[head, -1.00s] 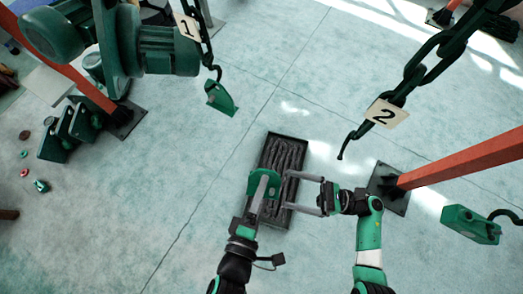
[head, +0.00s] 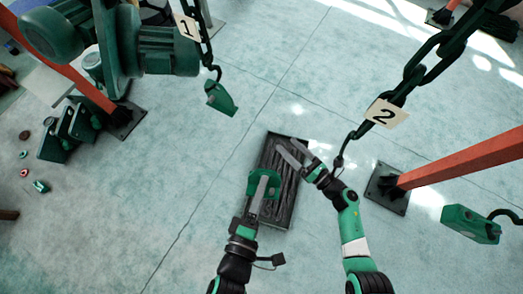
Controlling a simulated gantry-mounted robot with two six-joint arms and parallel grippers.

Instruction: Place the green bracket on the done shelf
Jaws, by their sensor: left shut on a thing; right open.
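The green bracket (head: 275,185) is in my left gripper (head: 263,182), which is shut on it at the lower middle of the head view. The gripper's fingers cover part of the bracket. It appears over a dark tray (head: 264,148) with ridged dark contents; I cannot tell the height between them. My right gripper (head: 286,143) is open and empty, its fingers pointing up-left over the tray's upper part, apart from the bracket. I cannot make out which thing is the done shelf.
Hook chain 2 (head: 412,72) hangs close beside my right gripper. Hook chain 1 (head: 196,32) hangs above a green block (head: 220,99). A red post (head: 462,156) stands at right, near another green block (head: 470,224). Floor left of the tray is clear.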

